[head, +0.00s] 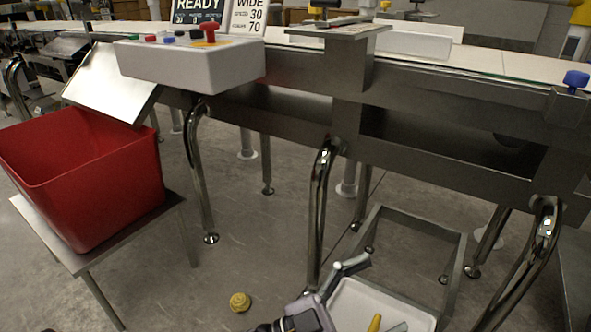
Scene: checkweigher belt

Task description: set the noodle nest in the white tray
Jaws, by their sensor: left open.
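The noodle nest (240,302) is a small, round yellow coil. It appears to lie on the grey floor at the bottom, left of my left gripper. The white tray (352,306) is at the bottom edge, partly cut off by the frame. A yellow piece (375,323) and a grey-green piece (398,327) show in it. My left gripper (350,268) is open and empty, over the tray's left back corner and apart from the nest. Its body hides part of the tray's left side. My right gripper is not in view.
A grey metal frame (458,262) surrounds the tray's back. The steel conveyor (440,95) crosses behind on curved legs, with a white control box (190,66). A red bin (95,185) stands on a metal stand (183,206) at left. Floor around the nest is clear.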

